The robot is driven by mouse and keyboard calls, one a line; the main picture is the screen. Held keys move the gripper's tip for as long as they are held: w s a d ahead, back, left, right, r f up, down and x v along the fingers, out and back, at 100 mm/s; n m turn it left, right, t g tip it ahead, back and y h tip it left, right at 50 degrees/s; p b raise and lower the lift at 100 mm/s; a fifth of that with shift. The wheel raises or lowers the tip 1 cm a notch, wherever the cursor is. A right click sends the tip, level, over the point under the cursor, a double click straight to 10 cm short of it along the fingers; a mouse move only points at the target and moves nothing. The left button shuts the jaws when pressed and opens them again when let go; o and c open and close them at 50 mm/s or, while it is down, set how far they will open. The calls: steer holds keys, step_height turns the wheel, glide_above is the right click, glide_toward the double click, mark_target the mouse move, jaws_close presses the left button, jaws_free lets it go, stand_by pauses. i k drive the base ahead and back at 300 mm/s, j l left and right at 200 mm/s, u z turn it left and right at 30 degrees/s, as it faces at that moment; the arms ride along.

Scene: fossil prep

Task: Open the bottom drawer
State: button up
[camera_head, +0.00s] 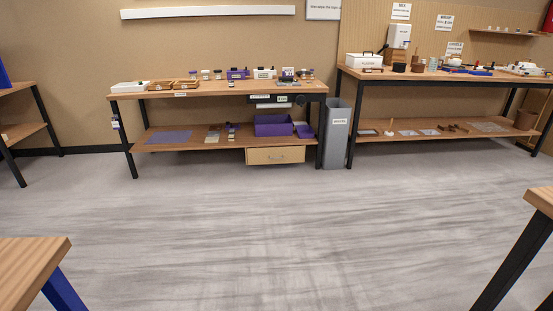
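A light wooden drawer front (276,156) with a small metal handle hangs under the lower shelf of the middle bench (190,148), towards its right end. It looks shut, though from this distance I cannot tell for certain. A dark unit with a white label (274,99) sits under the bench's top at the right, above the wooden drawer; it may be another drawer. My gripper is not in view.
A grey waste bin (337,140) stands right of the drawer, between two benches. The right bench (440,82) carries several items. Table corners show at the lower left (30,262) and lower right (541,200). The grey floor (260,230) between is clear.

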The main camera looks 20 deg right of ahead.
mark_target(286, 154)
steer(key=i+z, duration=0.15)
steer(key=z, duration=0.2)
steer(key=i, duration=4.5)
steer(key=i+u, duration=0.1)
steer(key=i, duration=0.8)
steer(key=i+l+u, duration=0.1)
steer(key=i+u, duration=0.25)
